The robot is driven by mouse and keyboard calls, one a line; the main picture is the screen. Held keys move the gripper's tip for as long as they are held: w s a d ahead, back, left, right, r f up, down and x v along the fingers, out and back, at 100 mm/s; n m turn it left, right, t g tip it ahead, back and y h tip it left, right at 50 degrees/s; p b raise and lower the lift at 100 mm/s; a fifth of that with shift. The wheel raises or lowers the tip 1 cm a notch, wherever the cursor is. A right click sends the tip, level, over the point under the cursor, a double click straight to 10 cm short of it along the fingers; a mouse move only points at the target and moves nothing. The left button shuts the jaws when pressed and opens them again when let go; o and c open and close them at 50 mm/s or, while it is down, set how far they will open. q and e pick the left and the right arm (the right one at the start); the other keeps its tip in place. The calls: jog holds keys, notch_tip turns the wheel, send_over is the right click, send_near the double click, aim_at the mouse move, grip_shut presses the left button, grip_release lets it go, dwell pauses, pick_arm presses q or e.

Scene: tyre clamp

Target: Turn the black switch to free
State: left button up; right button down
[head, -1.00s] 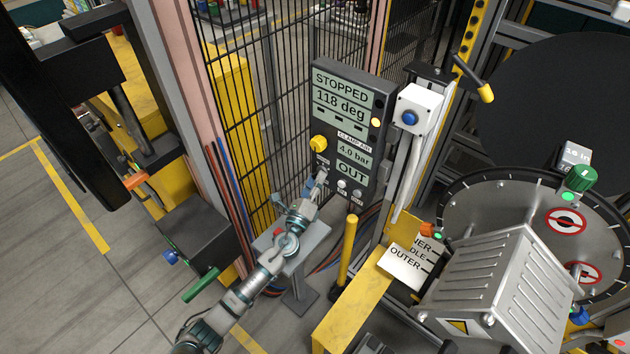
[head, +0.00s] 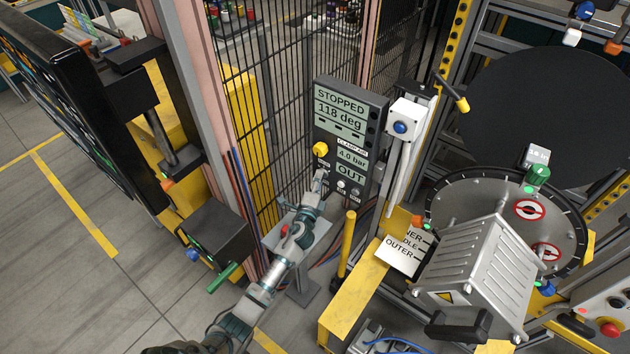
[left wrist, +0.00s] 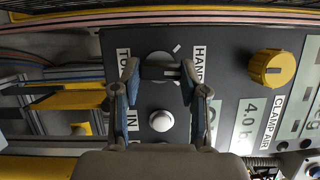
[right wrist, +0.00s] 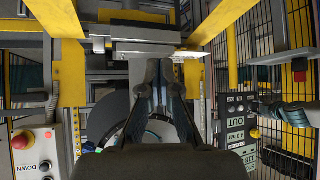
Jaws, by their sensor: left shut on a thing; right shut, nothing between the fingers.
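I see no "free" label. In the head view my left gripper (head: 319,182) is at the lower left of the panel (head: 375,118) and hides the switch. My right gripper (right wrist: 163,78) is shut and empty in the right wrist view.
A yellow knob (left wrist: 272,68) marked "CLAMP AIR" and a white button (left wrist: 161,121) marked "IN" are close to the switch. The panel display (head: 340,115) reads STOPPED, 118 deg. A yellow post (head: 347,243) stands near my left arm. A mesh fence (head: 285,95) is behind.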

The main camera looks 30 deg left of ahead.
pick_arm(q)
jog(key=shift+d+f+n+g+p, duration=0.1)
jog(key=shift+f+n+g+p, duration=0.2)
jog(key=shift+f+n, duration=0.1)
pick_arm(e)
jog(key=shift+s+d+f+g+h, duration=0.1)
jog(key=shift+s+d+f+g, duration=0.2)
jog(key=shift+s, duration=0.2)
jog(key=shift+s+d+f+g+h, duration=0.1)
jog(key=shift+s+f+g, duration=0.1)
jog(key=shift+s+g, duration=0.2)
jog(key=shift+s+d+f+g+h, duration=0.15)
jog(key=shift+s+f+g, duration=0.15)
jog(key=shift+s, duration=0.25)
pick_arm(q)
jog(key=o, duration=1.1)
jog(key=shift+o, duration=0.2)
jog(key=shift+r, duration=0.15)
pick_arm(e)
jog(key=shift+w, duration=0.1)
pick_arm(q)
jog(key=v, duration=1.2)
pick_arm(e)
jog(key=shift+r, duration=0.1)
pick_arm(q)
jog(key=shift+f, duration=0.3)
